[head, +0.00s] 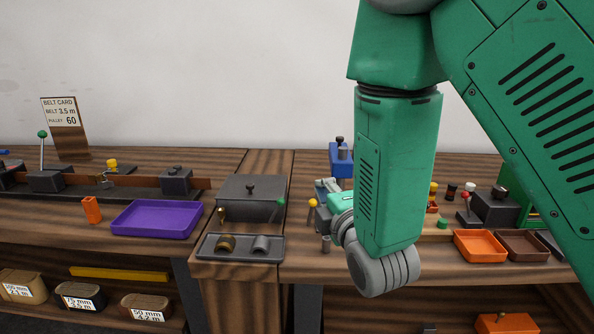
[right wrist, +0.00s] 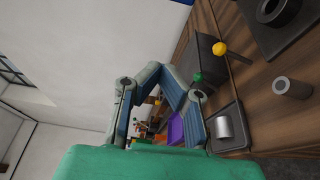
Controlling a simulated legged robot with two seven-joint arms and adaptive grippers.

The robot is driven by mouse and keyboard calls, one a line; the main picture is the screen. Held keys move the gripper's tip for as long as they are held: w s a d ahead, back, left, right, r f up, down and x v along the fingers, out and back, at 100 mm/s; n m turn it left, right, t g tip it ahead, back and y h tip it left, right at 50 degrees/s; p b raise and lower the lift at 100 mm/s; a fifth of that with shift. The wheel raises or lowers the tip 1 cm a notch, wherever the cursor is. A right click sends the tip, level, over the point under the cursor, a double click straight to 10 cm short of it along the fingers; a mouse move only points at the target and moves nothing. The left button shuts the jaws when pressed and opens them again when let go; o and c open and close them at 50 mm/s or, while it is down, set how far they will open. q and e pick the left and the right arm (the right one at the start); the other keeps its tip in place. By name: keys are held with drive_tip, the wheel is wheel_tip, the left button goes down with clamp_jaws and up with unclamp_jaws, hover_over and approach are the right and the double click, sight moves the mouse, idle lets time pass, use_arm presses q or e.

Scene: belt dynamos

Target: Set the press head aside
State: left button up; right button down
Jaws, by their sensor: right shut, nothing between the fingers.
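My right gripper (head: 326,186) is shut and empty, beside the dark device with the yellow-knobbed lever (head: 312,204). The right wrist view shows its fingers (right wrist: 158,70) meeting with nothing between them. My forearm and wrist hide most of that device in the head view. A dark base with a black ring (right wrist: 280,14) shows at the top right of the right wrist view. I cannot tell for sure which part is the press head. A grey hollow cylinder (head: 326,244) stands upright on the bench; it also shows in the right wrist view (right wrist: 292,88). My left gripper is not in view.
A dark tray (head: 240,257) holds a brass piece (head: 226,243) and a grey cylinder (head: 261,243). A dark box (head: 252,185) stands behind it. A purple tray (head: 156,219) is left. Orange (head: 480,259) and brown (head: 522,260) trays are right. A blue device (head: 340,160) stands behind.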

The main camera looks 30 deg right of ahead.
sight(340, 154)
drive_tip(key=x, duration=0.6)
drive_tip(key=d+x, duration=0.1)
drive_tip(key=x, duration=0.2)
drive_tip(key=shift+w+f, duration=0.15)
drive_tip(key=shift+w, duration=0.1)
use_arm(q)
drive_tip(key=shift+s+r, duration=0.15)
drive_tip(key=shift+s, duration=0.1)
use_arm(e)
drive_tip(key=s+d, duration=0.2)
drive_tip(key=shift+s+d, duration=0.2)
drive_tip(key=shift+d, duration=0.15)
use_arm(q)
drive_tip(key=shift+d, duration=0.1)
use_arm(e)
drive_tip(key=shift+d, duration=0.1)
drive_tip(key=shift+d, duration=0.1)
